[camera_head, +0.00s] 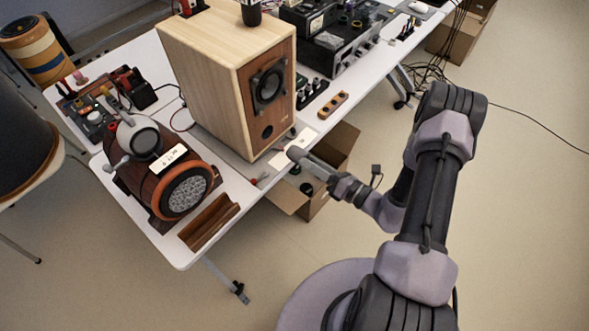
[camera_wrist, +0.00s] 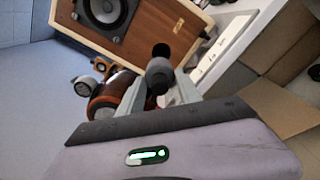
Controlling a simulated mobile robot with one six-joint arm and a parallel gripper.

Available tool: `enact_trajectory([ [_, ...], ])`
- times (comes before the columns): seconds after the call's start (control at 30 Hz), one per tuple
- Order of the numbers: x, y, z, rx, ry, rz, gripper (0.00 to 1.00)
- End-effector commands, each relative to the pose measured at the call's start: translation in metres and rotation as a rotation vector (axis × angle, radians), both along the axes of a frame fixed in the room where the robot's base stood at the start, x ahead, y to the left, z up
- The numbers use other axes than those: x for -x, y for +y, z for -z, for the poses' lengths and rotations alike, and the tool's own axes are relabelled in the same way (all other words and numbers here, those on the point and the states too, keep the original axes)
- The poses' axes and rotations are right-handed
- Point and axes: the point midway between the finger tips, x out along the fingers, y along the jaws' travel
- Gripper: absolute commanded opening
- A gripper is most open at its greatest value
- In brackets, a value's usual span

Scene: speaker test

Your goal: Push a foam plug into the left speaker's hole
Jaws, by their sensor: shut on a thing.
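A wooden speaker (camera_head: 215,85) stands upright on the white table, its front facing right. It has a dark woofer and a small round black hole (camera_head: 267,132) low on the front. The hole also shows in the wrist view (camera_wrist: 161,49). My gripper (camera_head: 303,158) is in front of the speaker's lower front, a little right of and below the hole. It is shut on a dark grey foam plug (camera_wrist: 159,72), which shows as a rounded tip in the head view (camera_head: 295,152). In the wrist view the plug sits just below the hole; the plug looks apart from the speaker.
A barrel-shaped device (camera_head: 160,175) with a round grille and a wooden trough (camera_head: 209,222) lie left of the speaker. A wooden strip (camera_head: 332,105) and electronics lie to its right. An open cardboard box (camera_head: 335,145) stands below the table edge (camera_head: 190,262), under my gripper.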

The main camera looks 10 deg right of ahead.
Motion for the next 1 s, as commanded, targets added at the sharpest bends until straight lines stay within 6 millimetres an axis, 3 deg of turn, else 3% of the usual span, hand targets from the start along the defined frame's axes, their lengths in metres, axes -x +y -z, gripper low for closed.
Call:
enact_trajectory([
  [0.17, -0.007, -0.001, 0.003, -0.005, -0.012, 0.030, 0.00],
  [0.8, -0.064, 0.042, 0.002, -0.004, -0.013, 0.024, 0.00],
  [1.0, -0.073, 0.048, 0.002, -0.005, -0.012, 0.024, 0.00],
])
